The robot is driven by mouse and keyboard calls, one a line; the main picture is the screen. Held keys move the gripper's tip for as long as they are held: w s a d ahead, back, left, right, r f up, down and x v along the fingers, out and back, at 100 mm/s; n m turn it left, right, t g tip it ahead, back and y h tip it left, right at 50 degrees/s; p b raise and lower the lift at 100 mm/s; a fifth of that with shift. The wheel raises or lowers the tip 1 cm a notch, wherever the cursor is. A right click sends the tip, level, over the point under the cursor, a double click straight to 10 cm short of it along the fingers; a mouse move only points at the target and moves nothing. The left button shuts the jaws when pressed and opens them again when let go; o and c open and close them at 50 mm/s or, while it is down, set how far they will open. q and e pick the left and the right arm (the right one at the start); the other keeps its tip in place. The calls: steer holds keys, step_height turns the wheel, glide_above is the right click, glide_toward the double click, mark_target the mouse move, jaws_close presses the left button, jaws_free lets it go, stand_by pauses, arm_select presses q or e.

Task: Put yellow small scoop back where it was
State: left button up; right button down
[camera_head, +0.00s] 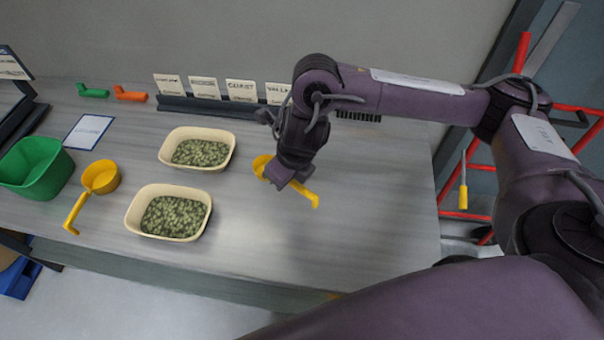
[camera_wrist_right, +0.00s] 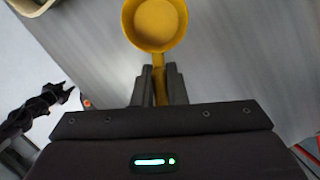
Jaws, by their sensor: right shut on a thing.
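My right gripper (camera_head: 284,182) is shut on the handle of a yellow small scoop (camera_head: 261,166), over the right part of the table. The scoop's round bowl points left and away, and its hooked handle end (camera_head: 314,201) sticks out to the right. In the right wrist view the empty bowl (camera_wrist_right: 155,22) faces the camera and the handle runs between the fingers (camera_wrist_right: 158,88). The gripper hides the middle of the handle.
Another yellow scoop (camera_head: 101,178) lies left on the table (camera_head: 370,215), beside a green bin (camera_head: 37,168). Two cream trays (camera_head: 166,131) (camera_head: 133,222) hold green pieces. Orange (camera_head: 130,95) and green (camera_head: 93,91) scoops lie behind, left of the label cards (camera_head: 241,90). Table space right of the trays is clear.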

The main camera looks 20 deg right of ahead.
steer(key=d+f+n+y, duration=0.1)
steer(key=n, duration=0.3)
steer(key=n+g+b, duration=0.2)
steer(key=n+b, duration=0.2)
steer(key=n, duration=0.2)
glide_above(298, 202)
steer(key=shift+y, duration=0.4)
steer(key=f, duration=0.4)
steer(key=d+f, duration=0.1)
steer(key=f, duration=0.2)
steer(key=shift+s, duration=0.2)
steer(key=shift+f, duration=0.9)
steer(key=shift+f+b, duration=0.55)
steer(key=shift+b, duration=0.15)
steer(key=c, duration=1.4)
jaws_free()
steer(key=shift+o, duration=0.2)
